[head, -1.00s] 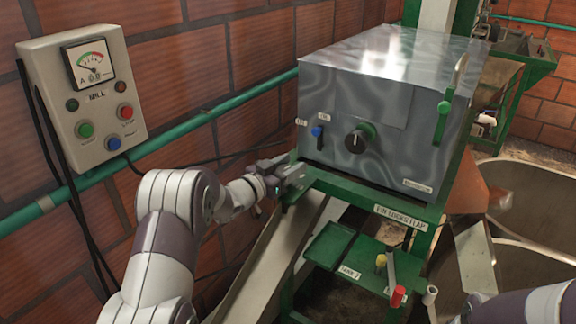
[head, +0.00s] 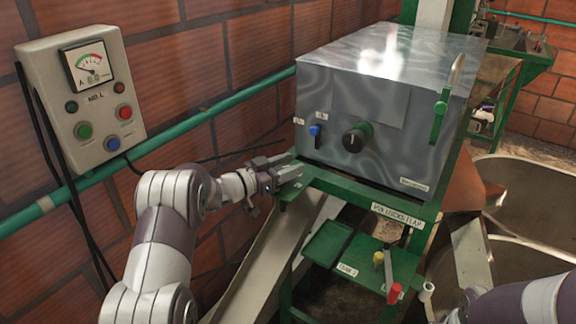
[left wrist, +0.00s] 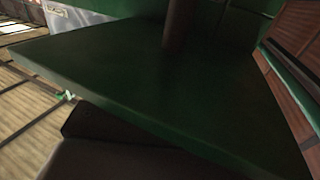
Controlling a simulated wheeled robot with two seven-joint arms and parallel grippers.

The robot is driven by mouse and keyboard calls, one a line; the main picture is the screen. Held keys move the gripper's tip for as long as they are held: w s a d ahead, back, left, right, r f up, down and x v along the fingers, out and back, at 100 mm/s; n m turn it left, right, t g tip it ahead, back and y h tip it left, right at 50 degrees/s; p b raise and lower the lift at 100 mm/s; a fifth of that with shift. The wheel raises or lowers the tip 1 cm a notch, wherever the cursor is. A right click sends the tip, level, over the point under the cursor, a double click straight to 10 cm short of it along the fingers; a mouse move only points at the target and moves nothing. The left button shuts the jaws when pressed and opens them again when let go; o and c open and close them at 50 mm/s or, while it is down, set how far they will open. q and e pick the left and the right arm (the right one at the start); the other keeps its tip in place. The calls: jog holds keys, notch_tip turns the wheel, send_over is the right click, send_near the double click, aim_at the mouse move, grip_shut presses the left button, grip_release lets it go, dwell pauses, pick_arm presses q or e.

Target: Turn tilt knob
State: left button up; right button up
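A round black knob (head: 354,140) with a pale pointer mark and a green part behind it sits on the front of a shiny metal box (head: 385,100). A smaller blue-and-black switch (head: 316,134) is to its left. The small labels there are too small to read, so I cannot tell which control is the tilt knob. My left gripper (head: 288,168) is at the box's lower left corner, below and left of both controls, touching neither. Its finger gap is unclear. The left wrist view shows a dark green plate (left wrist: 150,80) close up. My right gripper is out of view.
A grey control panel (head: 84,95) with a gauge and buttons hangs on the brick wall at left, above a green pipe (head: 170,146). A green handle (head: 440,110) is on the box's right side. Below are a green shelf (head: 330,242) and a red-tipped lever (head: 393,290).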

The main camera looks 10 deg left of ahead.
pick_arm(q)
jog(key=shift+o, duration=1.4)
jog(key=shift+s+a, duration=0.25)
jog(key=shift+a, duration=0.05)
jog(key=b+v, duration=0.3)
jog(key=v, duration=0.9)
